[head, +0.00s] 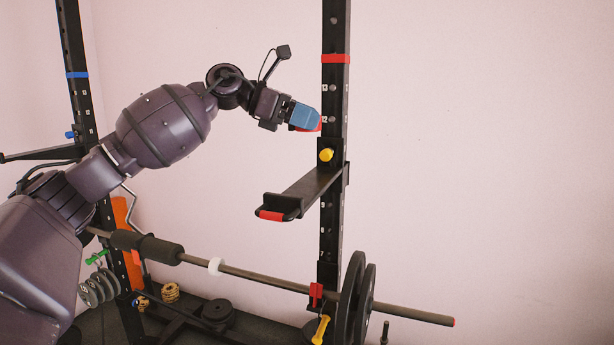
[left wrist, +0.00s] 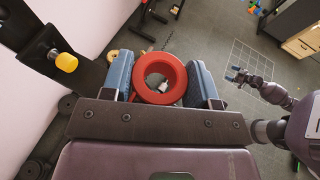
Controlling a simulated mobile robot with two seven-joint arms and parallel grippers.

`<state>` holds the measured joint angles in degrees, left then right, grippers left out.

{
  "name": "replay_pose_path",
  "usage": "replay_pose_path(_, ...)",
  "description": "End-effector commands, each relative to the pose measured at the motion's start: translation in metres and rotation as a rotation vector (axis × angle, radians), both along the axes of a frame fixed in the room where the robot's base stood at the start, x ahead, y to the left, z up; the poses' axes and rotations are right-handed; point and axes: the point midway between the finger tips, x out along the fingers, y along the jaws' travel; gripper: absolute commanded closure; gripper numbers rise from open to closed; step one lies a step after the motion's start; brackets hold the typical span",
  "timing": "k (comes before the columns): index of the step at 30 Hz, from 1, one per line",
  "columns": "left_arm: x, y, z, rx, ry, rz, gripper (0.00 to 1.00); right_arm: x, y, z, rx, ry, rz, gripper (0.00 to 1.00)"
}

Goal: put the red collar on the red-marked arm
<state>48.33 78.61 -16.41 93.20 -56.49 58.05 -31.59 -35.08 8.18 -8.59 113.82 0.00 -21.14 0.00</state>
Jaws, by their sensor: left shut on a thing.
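My left gripper (head: 306,117) is shut on the red collar (head: 317,127), beside the rack's right upright and above the black arm. In the left wrist view the collar (left wrist: 160,98) is a thick ring with an open hole, gripped between the blue fingers of my left gripper (left wrist: 162,80). The black arm (head: 310,190) juts out from the upright, with a red mark (head: 271,215) on its free end. The collar is apart from this arm. My right gripper (left wrist: 238,75) shows small in the left wrist view; its jaws are too small to judge.
The black upright (head: 334,100) has a red band and a yellow knob (head: 326,155). Below, a barbell (head: 260,278) carries black plates (head: 350,310) and has a red-tipped end (head: 453,321). Grey plates (head: 98,288) hang at left. The wall side at right is clear.

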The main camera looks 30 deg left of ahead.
Motion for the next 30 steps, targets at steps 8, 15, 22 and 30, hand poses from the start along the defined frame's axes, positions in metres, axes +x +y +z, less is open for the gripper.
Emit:
replay_pose_path(8, 0.000, 0.000, -0.057, -0.001, 0.004, 0.001, 0.71, 0.008, 0.001, 0.009, 0.000, -0.018, 0.004, 0.06)
replay_pose_path(15, 0.000, 0.000, -0.079, -0.001, -0.001, 0.000, 0.71, 0.012, 0.002, 0.015, 0.000, -0.029, 0.007, 0.06)
replay_pose_path(22, 0.000, 0.000, -0.099, -0.002, 0.002, 0.001, 0.71, 0.011, 0.002, 0.016, 0.001, -0.026, 0.006, 0.06)
replay_pose_path(30, 0.000, 0.000, -0.117, 0.000, -0.002, 0.000, 0.71, 0.002, 0.000, 0.011, 0.000, -0.007, 0.001, 0.06)
